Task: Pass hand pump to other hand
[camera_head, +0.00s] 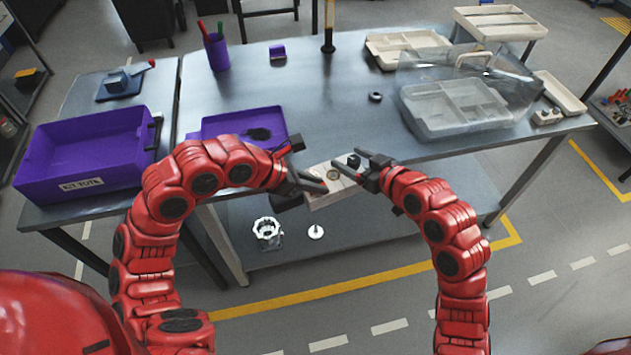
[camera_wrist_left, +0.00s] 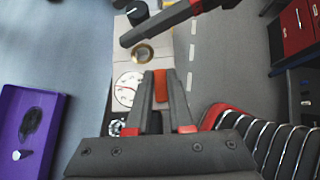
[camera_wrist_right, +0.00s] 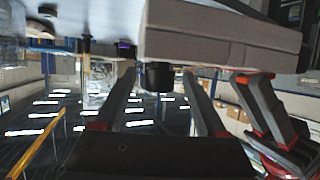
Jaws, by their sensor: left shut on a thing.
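The hand pump, seen as a cream block with round dials (camera_head: 345,188), is held in the air in front of the table edge. My left gripper (camera_head: 318,182) is shut at its left part; in the left wrist view the fingers (camera_wrist_left: 161,88) are close together with an orange piece between them, and the pump's cream face (camera_wrist_left: 125,72) shows beside and beyond them. My right gripper (camera_head: 362,164) is open at the pump's right end. In the right wrist view a black knob under the cream body (camera_wrist_right: 220,30) sits between its spread fingers (camera_wrist_right: 165,90); contact cannot be told.
A purple kit tote (camera_head: 85,170) stands at left and a purple tray (camera_head: 225,122) lies on the table (camera_head: 330,90) behind my left arm. A clear case (camera_head: 455,110) stands at right. A metal ring part (camera_head: 267,232) and a white part (camera_head: 316,232) lie on the lower shelf.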

